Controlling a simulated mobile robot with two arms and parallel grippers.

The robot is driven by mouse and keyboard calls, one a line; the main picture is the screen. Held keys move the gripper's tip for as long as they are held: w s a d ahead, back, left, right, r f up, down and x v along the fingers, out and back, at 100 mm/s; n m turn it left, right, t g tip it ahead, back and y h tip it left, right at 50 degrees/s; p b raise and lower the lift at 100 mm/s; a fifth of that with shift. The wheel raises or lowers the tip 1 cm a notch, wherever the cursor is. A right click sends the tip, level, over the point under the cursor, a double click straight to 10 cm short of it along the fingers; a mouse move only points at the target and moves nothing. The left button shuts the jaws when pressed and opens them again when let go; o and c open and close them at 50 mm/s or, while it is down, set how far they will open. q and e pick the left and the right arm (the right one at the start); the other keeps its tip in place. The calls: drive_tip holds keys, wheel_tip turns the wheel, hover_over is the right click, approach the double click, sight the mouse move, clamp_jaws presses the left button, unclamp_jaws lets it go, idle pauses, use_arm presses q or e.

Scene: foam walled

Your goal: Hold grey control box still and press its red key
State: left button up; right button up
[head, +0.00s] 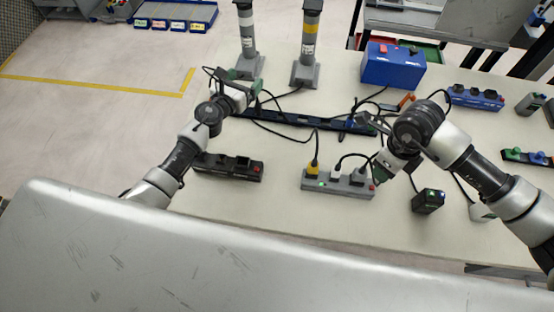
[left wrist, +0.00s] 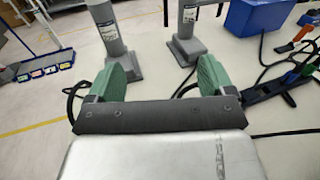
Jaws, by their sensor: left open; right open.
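The grey control box (head: 322,183) is a long grey strip on the table in the head view, with yellow, white and dark plugs on top and a green light. Its red key (head: 371,188) is at its right end. My right gripper (head: 380,170) is open just above and right of that end; whether it touches the box I cannot tell. My left gripper (head: 245,82) is open and empty further back on the left, near the grey posts. Its two green fingers stand apart in the left wrist view (left wrist: 165,75). The control box is not in the left wrist view.
A black strip (head: 228,167) with a red key lies left of the grey box. A blue box (head: 392,68) and two posts (head: 247,45) (head: 307,45) stand behind. A small black box (head: 428,201) sits to the right. Cables cross the table; its front middle is clear.

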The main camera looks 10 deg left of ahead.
use_arm(q)
drive_tip(key=s+d+f+m+g+h, duration=0.4)
drive_tip(key=s+d+m+g+h, duration=0.35)
drive_tip(key=d+m, duration=0.2)
drive_tip(key=m+g+h, duration=0.2)
drive_tip(key=m+g, duration=0.3)
drive_tip(key=g, duration=0.3)
approach(308, 173)
drive_tip(key=shift+w+d+f, duration=0.45)
drive_tip(key=shift+w+d, duration=0.1)
drive_tip(key=shift+s+d+f, duration=0.1)
drive_tip(key=shift+s+d, duration=0.1)
drive_tip(key=shift+d, duration=0.05)
drive_tip(key=shift+y, duration=0.25)
drive_tip(key=x, duration=1)
drive_tip(key=shift+d, duration=0.15)
drive_tip(key=shift+c, duration=0.5)
drive_tip(key=c, duration=0.9)
drive_tip(key=shift+c, duration=0.6)
use_arm(e)
clamp_jaws()
